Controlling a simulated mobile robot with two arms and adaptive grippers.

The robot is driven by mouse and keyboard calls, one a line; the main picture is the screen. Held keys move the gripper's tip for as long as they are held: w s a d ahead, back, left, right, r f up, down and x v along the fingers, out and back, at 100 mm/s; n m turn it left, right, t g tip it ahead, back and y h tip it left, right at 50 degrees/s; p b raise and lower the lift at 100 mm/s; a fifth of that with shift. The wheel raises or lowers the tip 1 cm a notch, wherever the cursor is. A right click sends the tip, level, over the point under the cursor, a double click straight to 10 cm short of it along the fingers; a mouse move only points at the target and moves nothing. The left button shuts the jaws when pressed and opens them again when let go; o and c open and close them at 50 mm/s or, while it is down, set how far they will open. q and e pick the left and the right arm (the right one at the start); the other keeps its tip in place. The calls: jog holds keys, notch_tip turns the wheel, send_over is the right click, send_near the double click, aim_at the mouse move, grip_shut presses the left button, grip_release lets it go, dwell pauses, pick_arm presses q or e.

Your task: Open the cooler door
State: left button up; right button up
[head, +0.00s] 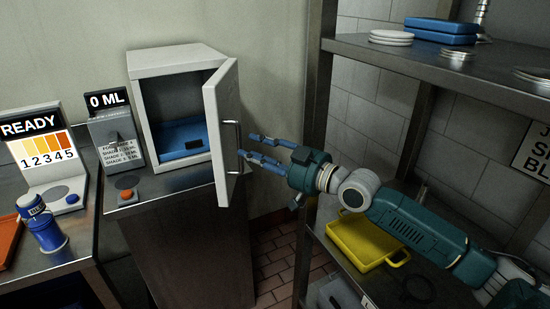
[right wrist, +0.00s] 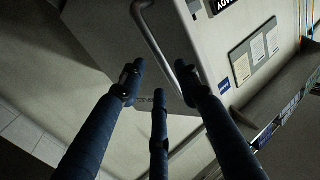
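The white cooler (head: 178,58) stands on the metal counter at the left centre. Its door (head: 223,125) stands open, swung out to the right, so the inside shows. A blue tray (head: 176,147) with a dark block lies inside. The door's bar handle (head: 238,135) faces my right gripper (head: 247,148). That gripper is open, with its fingers spread and the tips close to the handle. In the right wrist view the handle (right wrist: 152,34) runs between and beyond the spread fingers (right wrist: 160,88); contact is unclear. My left gripper is not in view.
A measuring device (head: 113,130) reading 0 ML stands left of the cooler. A READY display (head: 35,150) and a blue bottle (head: 46,230) are farther left. A metal shelf rack (head: 430,62) with a yellow tray (head: 360,240) is at the right. A floor gap separates counter and rack.

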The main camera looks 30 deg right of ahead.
jog(key=v, duration=0.7)
jog(key=shift+s, duration=0.25)
